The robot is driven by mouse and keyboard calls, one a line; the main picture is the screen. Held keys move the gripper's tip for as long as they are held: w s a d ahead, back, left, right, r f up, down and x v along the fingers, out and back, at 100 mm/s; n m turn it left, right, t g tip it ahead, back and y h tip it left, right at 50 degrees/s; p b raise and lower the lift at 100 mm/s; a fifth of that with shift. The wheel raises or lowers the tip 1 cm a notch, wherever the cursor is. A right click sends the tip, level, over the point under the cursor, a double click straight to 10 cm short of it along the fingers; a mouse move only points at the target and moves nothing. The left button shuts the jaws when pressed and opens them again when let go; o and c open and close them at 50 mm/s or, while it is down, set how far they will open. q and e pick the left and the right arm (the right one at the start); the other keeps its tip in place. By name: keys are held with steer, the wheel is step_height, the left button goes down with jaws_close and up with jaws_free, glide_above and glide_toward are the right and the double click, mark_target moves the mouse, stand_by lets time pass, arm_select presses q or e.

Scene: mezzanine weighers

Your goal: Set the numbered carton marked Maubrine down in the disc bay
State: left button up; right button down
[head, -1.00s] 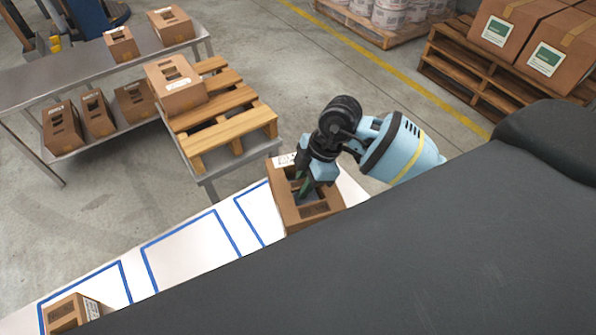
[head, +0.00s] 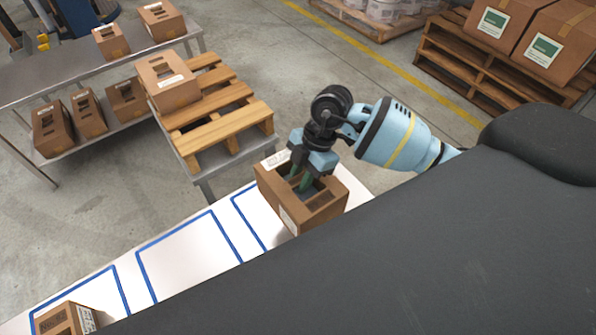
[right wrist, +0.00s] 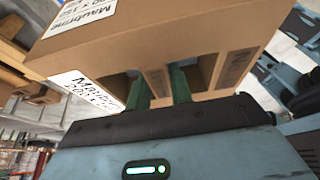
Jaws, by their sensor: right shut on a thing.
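A brown carton (head: 318,212) is in my right gripper (head: 303,182) at the right end of the white bench in the head view. The gripper's green fingers are shut on it at its slotted top. The carton seems slightly above the bench, with a dark patch beside its lower edge. In the right wrist view, the carton (right wrist: 160,45) fills the upper part, and its white labels read Maubrine. Blue-outlined bays (head: 190,258) lie on the bench to the left; no disc mark is visible in them. My left gripper is out of view.
Another carton (head: 62,322) stands in the leftmost visible bay. A steel table (head: 70,72) behind holds several cartons above and below. One carton (head: 168,82) sits on a small wooden pallet (head: 222,122). The middle bays look empty. My dark body hides the bench's near side.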

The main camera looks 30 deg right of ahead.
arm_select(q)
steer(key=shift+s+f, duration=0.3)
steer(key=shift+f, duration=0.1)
arm_select(e)
steer(key=shift+f, duration=0.45)
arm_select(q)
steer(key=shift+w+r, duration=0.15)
arm_select(e)
steer(key=shift+f, duration=0.15)
arm_select(q)
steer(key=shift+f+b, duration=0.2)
steer(key=shift+b, duration=0.1)
arm_select(e)
steer(key=shift+f, duration=0.7)
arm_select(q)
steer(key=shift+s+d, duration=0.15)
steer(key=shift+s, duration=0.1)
arm_select(e)
steer(key=shift+w+a, duration=0.1)
